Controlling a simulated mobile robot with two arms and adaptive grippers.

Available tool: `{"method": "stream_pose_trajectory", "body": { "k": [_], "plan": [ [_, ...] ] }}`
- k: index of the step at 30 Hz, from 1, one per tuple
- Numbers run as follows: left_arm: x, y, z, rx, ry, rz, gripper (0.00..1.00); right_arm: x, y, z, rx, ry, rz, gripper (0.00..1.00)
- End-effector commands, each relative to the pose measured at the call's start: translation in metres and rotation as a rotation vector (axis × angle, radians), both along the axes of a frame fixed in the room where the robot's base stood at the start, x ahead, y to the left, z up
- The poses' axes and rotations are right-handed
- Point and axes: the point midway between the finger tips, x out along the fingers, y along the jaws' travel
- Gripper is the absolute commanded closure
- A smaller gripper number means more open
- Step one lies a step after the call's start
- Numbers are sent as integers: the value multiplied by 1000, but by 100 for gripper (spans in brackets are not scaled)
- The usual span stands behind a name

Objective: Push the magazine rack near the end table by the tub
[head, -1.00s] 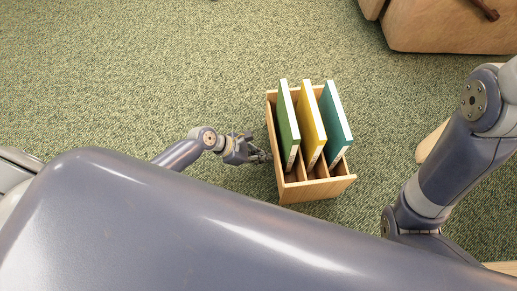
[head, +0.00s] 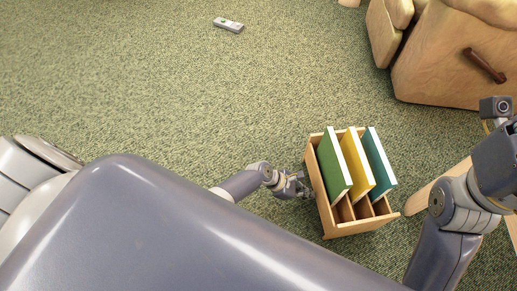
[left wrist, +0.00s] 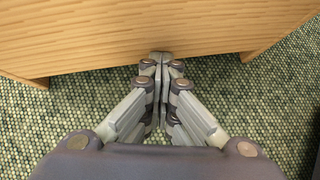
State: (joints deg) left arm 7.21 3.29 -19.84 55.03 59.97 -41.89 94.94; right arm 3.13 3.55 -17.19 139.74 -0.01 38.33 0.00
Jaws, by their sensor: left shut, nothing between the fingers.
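The magazine rack (head: 345,230) is a light wooden box with slots, standing on the carpet and holding a green, a yellow and a teal magazine. My left gripper (head: 308,190) is at the rack's left side, its fingertips at or very near the wood. In the left wrist view the shut, empty fingertips (left wrist: 160,58) meet the lower edge of the rack's wooden panel (left wrist: 160,28); I cannot tell whether they press on it. My right arm is at the right edge, and its gripper is not clearly seen. No tub is in view.
A pale wooden piece (head: 428,192) lies close to the rack's right. Open green carpet (head: 170,100) fills the left and middle.

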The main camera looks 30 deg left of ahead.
Motion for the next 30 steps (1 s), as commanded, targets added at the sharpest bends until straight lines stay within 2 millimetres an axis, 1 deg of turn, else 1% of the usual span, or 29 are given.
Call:
{"method": "stream_pose_trajectory", "body": {
  "k": [1,3,6,9,13,30],
  "plan": [
    [8,-17,4,-10,-5,0,100,1,0,0,0,3,1,100],
    [15,-33,3,-9,-4,-1,100,0,0,-1,0,3,0,100],
    [23,-51,2,-7,-3,0,100,0,0,-1,1,-2,0,100],
    [28,-62,2,-6,-4,-2,100,-1,0,0,0,-6,-1,100],
    [29,-67,2,-5,-3,-2,100,-1,0,1,-2,-8,0,100],
    [27,-64,1,-2,-1,-1,100,-1,0,3,-1,-10,0,100]
  ]
}}
